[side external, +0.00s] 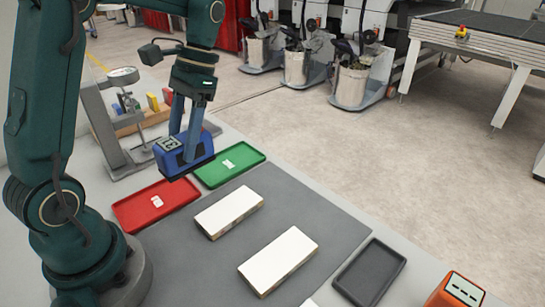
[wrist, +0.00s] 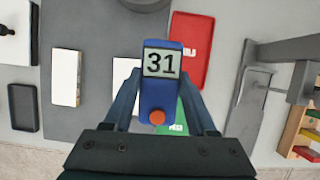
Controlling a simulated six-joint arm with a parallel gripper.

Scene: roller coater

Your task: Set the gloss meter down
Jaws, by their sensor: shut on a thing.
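The gloss meter (side external: 185,153) is a blue box with a display. In the wrist view the gloss meter (wrist: 160,85) reads 31 and has an orange button. My gripper (side external: 182,125) is shut on it, with one finger on each side, as the wrist view also shows of my gripper (wrist: 161,103). The meter hangs above the bench, near the red tray (side external: 150,208) and the green tray (side external: 231,167). In the wrist view it partly covers the green tray (wrist: 187,112), and the red tray (wrist: 193,50) lies beside it. Its underside is hidden.
Two white panels (side external: 229,211) (side external: 278,261) lie on a grey mat (side external: 300,210). A dark empty tray (side external: 370,272) and an orange device (side external: 456,292) are at the front right. A metal stand (side external: 107,130) and a rack of coloured blocks (wrist: 302,132) stand near the meter.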

